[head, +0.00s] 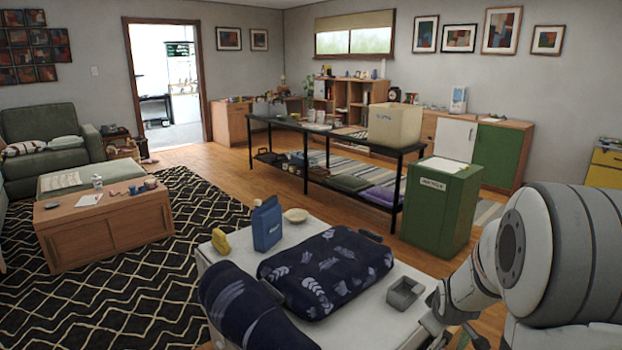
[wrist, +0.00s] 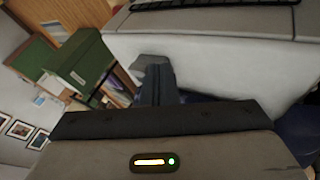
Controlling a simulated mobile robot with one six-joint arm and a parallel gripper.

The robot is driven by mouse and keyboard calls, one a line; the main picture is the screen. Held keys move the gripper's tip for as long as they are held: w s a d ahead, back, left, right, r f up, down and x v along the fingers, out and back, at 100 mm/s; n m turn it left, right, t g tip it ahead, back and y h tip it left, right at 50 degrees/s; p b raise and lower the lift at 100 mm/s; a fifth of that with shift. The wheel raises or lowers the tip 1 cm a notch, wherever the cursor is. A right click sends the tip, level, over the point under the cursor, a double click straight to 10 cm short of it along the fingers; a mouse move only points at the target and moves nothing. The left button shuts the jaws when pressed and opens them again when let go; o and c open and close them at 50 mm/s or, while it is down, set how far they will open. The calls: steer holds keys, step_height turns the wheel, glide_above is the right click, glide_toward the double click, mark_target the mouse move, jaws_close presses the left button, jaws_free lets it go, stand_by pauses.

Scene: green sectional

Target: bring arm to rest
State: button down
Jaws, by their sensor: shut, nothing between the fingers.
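My arm (head: 560,250) is folded at the right edge of the head view, beside the white table (head: 408,322). My gripper (wrist: 160,80) shows in the wrist view with its dark fingers together and nothing held between them. In the head view the gripper end is low at the right and I cannot make out its fingertips.
The table holds a dark patterned cushion (head: 328,270), a blue bottle (head: 267,224), a yellow item (head: 220,241), a small bowl (head: 295,215) and a grey open box (head: 404,293). A green bin (head: 440,208) stands behind, near a long black shelf table (head: 342,142).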

steer(key=s+a+r+m+g+p, duration=0.1)
steer(key=s+a+r+m+p, duration=0.1)
steer(key=s+a+r, duration=0.3)
steer(key=s+a+r+m+g+y+p, duration=0.1)
steer(key=s+a+r+p, duration=0.3)
steer(key=s+r, duration=0.4)
steer(key=s+a+r+m+g+y+p, duration=0.1)
steer(key=s+a+r+m+g+p, duration=0.1)
steer(key=s+r, duration=0.5)
steer(key=s+a+m+p, duration=0.1)
steer(key=s+a+p, duration=0.1)
steer(key=s+a, duration=0.1)
steer(key=shift+s+a+r+m, duration=0.2)
steer(key=shift+s+a+m, duration=0.15)
steer(key=shift+s, duration=0.2)
